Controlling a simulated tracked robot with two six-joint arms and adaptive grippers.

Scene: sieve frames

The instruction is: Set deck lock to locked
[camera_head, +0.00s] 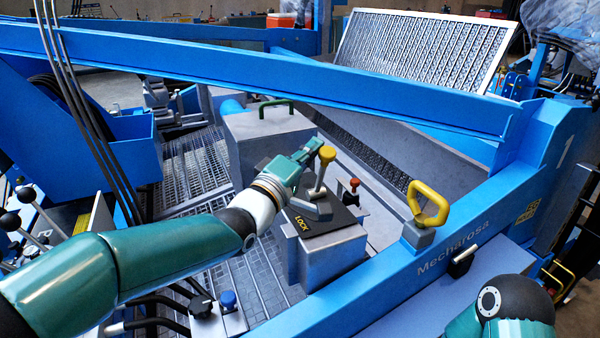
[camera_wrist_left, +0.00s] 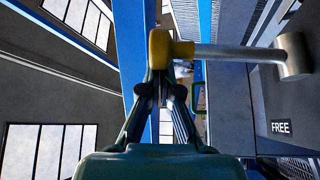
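The deck lock is a grey lever with a yellow knob (camera_head: 327,153) on a dark-topped grey box (camera_head: 335,255). The lever (camera_head: 320,181) stands up from its pivot. A LOCK label (camera_head: 301,224) shows on the near left of the box top. In the left wrist view a FREE label (camera_wrist_left: 281,128) shows on the box. My left gripper (camera_head: 316,145) is at the left of the knob; its fingers look closed together. In the left wrist view the yellow knob (camera_wrist_left: 159,48) lies right at the fingertips (camera_wrist_left: 160,86); I cannot tell whether they touch. My right gripper is out of view.
A blue beam (camera_head: 250,65) crosses above and behind the lever. A red knob (camera_head: 354,183) stands just right of the box. A yellow handle (camera_head: 430,205) rises from the blue frame further right. A grey box with a green handle (camera_head: 276,108) stands behind my left gripper.

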